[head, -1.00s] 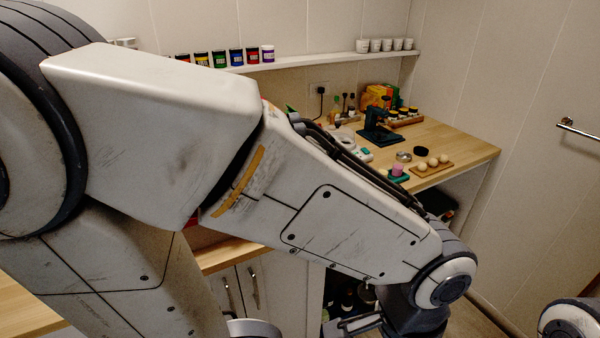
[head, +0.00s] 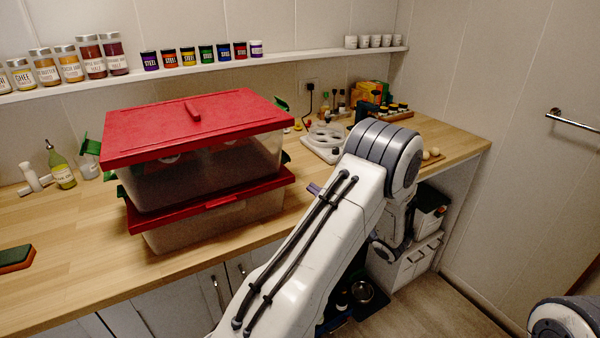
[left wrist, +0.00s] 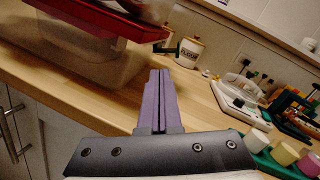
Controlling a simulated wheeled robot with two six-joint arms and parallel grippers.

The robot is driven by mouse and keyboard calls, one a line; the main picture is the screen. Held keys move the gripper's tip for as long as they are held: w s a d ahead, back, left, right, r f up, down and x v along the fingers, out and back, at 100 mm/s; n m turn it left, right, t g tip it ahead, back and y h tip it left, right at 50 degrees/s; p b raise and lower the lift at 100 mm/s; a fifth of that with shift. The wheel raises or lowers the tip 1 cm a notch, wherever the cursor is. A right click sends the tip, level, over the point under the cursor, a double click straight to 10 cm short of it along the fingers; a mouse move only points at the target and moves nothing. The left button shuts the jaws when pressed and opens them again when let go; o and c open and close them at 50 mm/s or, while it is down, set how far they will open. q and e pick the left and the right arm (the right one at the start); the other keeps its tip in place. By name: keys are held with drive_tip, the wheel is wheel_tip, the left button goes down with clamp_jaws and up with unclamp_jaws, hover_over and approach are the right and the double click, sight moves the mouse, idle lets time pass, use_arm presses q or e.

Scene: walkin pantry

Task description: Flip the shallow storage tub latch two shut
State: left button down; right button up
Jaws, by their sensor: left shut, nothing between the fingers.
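Two clear tubs with red lids stand stacked on the wooden counter. The lower one (head: 215,222) looks shallower; its red lid (head: 245,197) also shows in the left wrist view (left wrist: 95,20). A green latch (head: 286,157) shows at the lower tub's right end, and a green latch piece (left wrist: 164,48) sticks out past the lid's end in the left wrist view. I cannot tell its exact angle. My left gripper (head: 314,188) is right of the lower tub, apart from it, mostly hidden by my arm. Its purple fingers (left wrist: 160,75) are shut and empty. My right gripper is out of view.
Several cups on a green base (left wrist: 268,158) are at the wrist view's lower right.

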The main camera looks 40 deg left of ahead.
use_arm(q)
drive_tip(key=w+t, duration=0.1)
drive_tip(key=w+a+f+m+t, duration=0.1)
drive_tip(key=w+f+m+y, duration=0.1)
drive_tip(key=shift+w+a+f+t, duration=0.1)
drive_tip(key=shift+w+a+t, duration=0.05)
drive_tip(key=shift+a+t, duration=0.25)
drive_tip(key=p+x, duration=0.2)
drive_tip(key=x, duration=0.8)
